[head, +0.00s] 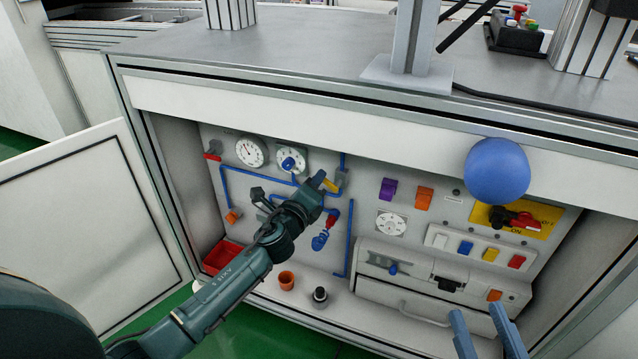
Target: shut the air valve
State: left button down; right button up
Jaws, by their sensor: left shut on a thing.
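The air valve (342,177) is a small grey body on the blue pipework of the back panel, with a yellow lever (331,186) at its side. My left gripper (322,180) reaches into the open cabinet and is shut at the yellow lever. The fingers and wrist hide part of the lever and the pipe behind, so its exact angle is unclear. My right gripper (477,310) is open and empty at the lower right, in front of the cabinet, apart from the valve.
A blue ball (497,171) is at the cabinet's top edge. The open door (85,235) stands left.

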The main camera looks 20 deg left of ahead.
pick_arm(q)
jog(key=shift+a+f+n+b, duration=0.2)
jog(key=shift+f+n, duration=0.25)
jog(key=shift+n, duration=0.65)
jog(key=shift+a+f+n+b, duration=0.1)
jog(key=shift+f+n+b, duration=0.25)
jog(key=shift+n, duration=0.75)
jog(key=shift+a+f+n+b, duration=0.1)
jog(key=shift+f+n, duration=0.45)
jog(key=shift+n, duration=0.55)
jog(key=c, duration=1.4)
grip_release()
jog(key=shift+c, duration=0.2)
jog(key=s+p, duration=0.3)
jog(key=s, duration=1)
jog(key=shift+a, duration=0.2)
jog(key=shift+s, duration=0.2)
